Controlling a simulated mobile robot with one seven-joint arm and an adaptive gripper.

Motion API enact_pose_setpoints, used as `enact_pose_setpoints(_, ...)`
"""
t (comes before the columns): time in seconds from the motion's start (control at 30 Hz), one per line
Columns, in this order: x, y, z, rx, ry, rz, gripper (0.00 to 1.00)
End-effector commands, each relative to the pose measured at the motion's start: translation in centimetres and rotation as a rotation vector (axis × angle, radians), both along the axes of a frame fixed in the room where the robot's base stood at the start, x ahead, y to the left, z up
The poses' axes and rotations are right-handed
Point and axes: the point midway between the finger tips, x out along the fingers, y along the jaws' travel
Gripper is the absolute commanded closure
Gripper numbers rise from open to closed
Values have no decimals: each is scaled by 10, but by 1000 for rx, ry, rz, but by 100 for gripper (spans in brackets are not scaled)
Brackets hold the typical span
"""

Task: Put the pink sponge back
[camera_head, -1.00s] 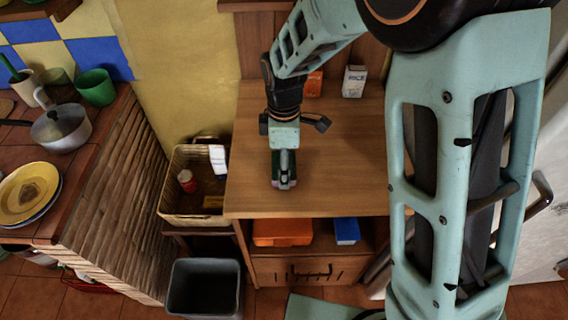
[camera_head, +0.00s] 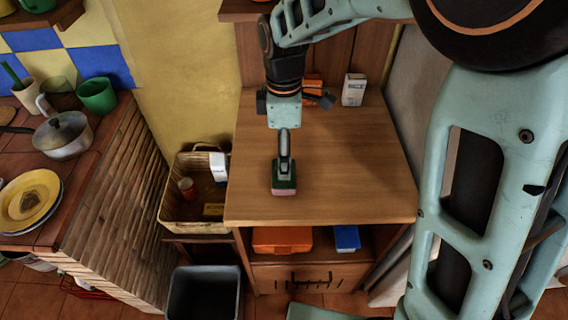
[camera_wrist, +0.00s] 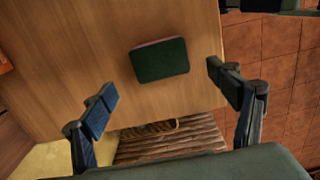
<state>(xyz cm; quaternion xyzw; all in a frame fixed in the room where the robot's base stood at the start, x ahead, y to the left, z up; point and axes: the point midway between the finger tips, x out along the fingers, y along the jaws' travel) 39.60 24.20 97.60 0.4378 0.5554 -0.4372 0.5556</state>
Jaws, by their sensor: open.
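The sponge (camera_head: 284,184) lies on the wooden cabinet top, near its front edge and left of the middle. It has a dark green upper face and a thin pink layer below. In the wrist view the sponge (camera_wrist: 160,60) lies flat, beyond and between my fingertips, with wood showing around it. My gripper (camera_head: 284,150) is above and behind the sponge in the head view. In the wrist view my gripper (camera_wrist: 165,85) is open, its two fingers wide apart and empty, clear of the sponge.
A wicker basket (camera_head: 163,208) with a few items stands left of the cabinet top (camera_head: 350,185). A grey bin (camera_head: 204,272) is below it. A white box (camera_head: 354,89) and an orange item stand at the back. The top's right side is clear.

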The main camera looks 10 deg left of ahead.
Motion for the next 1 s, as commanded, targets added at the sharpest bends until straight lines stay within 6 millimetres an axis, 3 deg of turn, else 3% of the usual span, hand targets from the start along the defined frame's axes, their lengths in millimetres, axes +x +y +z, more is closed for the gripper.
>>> enact_pose_setpoints(0.1, 1, 0, 22, 2, -3, -1, 18)
enact_pose_setpoints(0.3, 0, 0, 38, 0, 0, -1, 18)
enact_pose_setpoints(0.83, 1, 0, 40, 0, -1, -6, 18)
enact_pose_setpoints(1.0, 20, -3, 46, 25, -53, -162, 18)
